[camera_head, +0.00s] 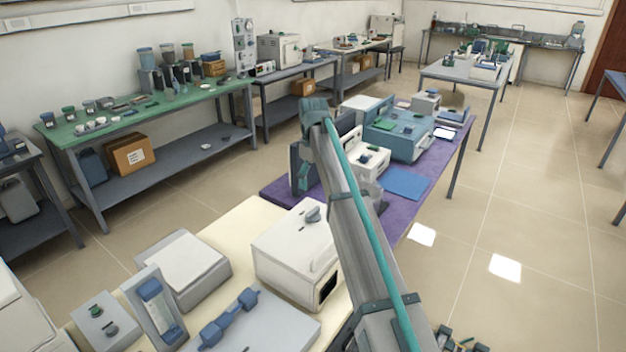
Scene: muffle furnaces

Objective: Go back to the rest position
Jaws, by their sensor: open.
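My arm rises from the bottom edge, right of the middle, and reaches up and left over the benches to a teal-grey joint. What looks like my gripper (460,341) shows as dark fingers with teal parts at the bottom edge, right of the arm. The picture edge cuts off most of it. Its fingers appear apart, and I see nothing held between them. It shows against the tiled floor, clear of the benches.
A white furnace (292,250) stands on the cream bench (238,222), left of my arm. A purple bench (447,172) behind it holds a teal box (398,138) and white devices, some hidden by my arm. A green-topped bench (195,103) lines the left wall. Tiled floor (540,210) at right is clear.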

